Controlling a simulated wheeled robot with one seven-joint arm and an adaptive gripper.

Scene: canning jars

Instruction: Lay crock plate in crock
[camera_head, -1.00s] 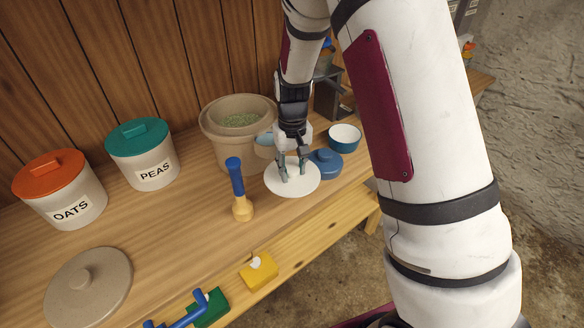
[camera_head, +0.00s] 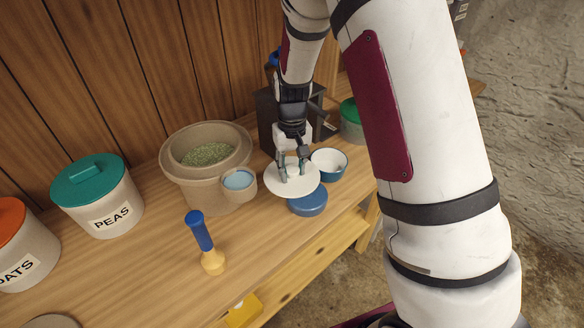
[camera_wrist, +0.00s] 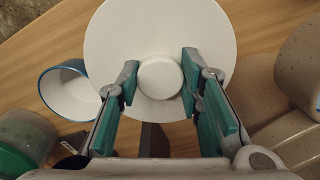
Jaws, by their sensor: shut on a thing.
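The crock plate (camera_head: 283,187) is a white disc with a round knob. It also shows in the wrist view (camera_wrist: 160,35). My gripper (camera_head: 296,172) is shut on the knob, with its two teal fingers (camera_wrist: 160,78) on either side of it. The plate is held above the bench, partly over a blue lid. The crock (camera_head: 190,188) is a wide beige stoneware pot left of my gripper, with green shreds (camera_head: 207,154) inside. In the wrist view a beige speckled wall (camera_wrist: 302,60) shows at the right edge.
A small beige cup (camera_head: 239,182) with blue contents stands against the crock. A blue-rimmed bowl (camera_head: 329,163) and blue lid (camera_head: 308,204) are close to the plate. A blue-handled tool (camera_head: 204,243) stands in front of the crock. The PEAS canister (camera_head: 105,212) is at left.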

